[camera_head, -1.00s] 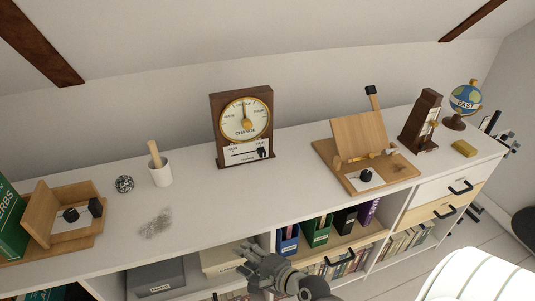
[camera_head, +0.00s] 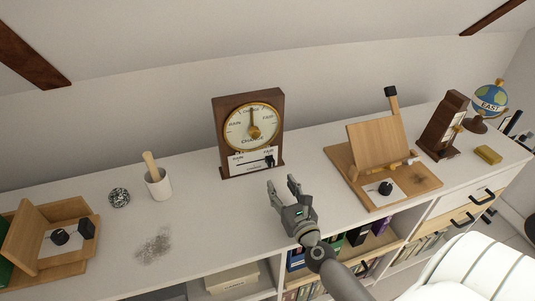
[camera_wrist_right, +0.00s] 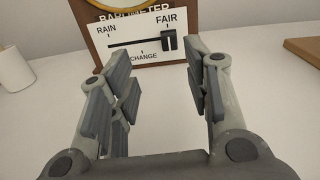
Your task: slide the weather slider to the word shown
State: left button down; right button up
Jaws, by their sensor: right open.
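The barometer (camera_head: 219,108) is a brown wooden case with a round cream dial, standing at the back of the white cabinet top. Its dial needle (camera_head: 252,119) points about straight up. Below the dial, the white slider panel (camera_head: 244,160) reads RAIN at left, CHANGE below and FAIR at right. The black slider knob (camera_head: 269,161) is at the right end of its slot, under FAIR; it also shows in the right wrist view (camera_wrist_right: 169,41). My right gripper (camera_head: 283,187) is open and empty, in front of the barometer and apart from the knob. My left gripper is not in view.
A white cup (camera_head: 159,188) with a wooden pestle and a patterned ball (camera_head: 119,197) stand to the left. A wooden stand (camera_head: 377,146) is on the right, with a dark clock-like case (camera_head: 443,125) and a globe (camera_head: 490,98) beyond.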

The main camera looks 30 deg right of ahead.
aim_at(272, 162)
jog(key=shift+w+d+f+m, duration=0.2)
jog(key=shift+w+d+m, duration=0.2)
jog(key=shift+d, duration=0.15)
jog(key=shift+w+d+r+h, duration=0.1)
jog(key=shift+w+h, duration=0.05)
jog(key=shift+h, duration=0.15)
jog(key=shift+w+r, duration=0.2)
jog(key=shift+w, duration=0.1)
jog(key=p+x, duration=0.1)
jog(key=x, duration=0.3)
jog(key=shift+w, duration=0.1)
jog(key=x, duration=0.3)
jog(key=shift+w+d+f, duration=0.1)
jog(key=shift+w+f, duration=0.05)
jog(key=shift+w, duration=0.2)
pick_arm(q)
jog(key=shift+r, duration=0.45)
pick_arm(e)
jog(key=shift+w+d, duration=0.15)
jog(key=shift+w, duration=0.45)
jog(key=shift+c, duration=0.2)
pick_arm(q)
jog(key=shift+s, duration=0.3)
pick_arm(e)
grip_shut()
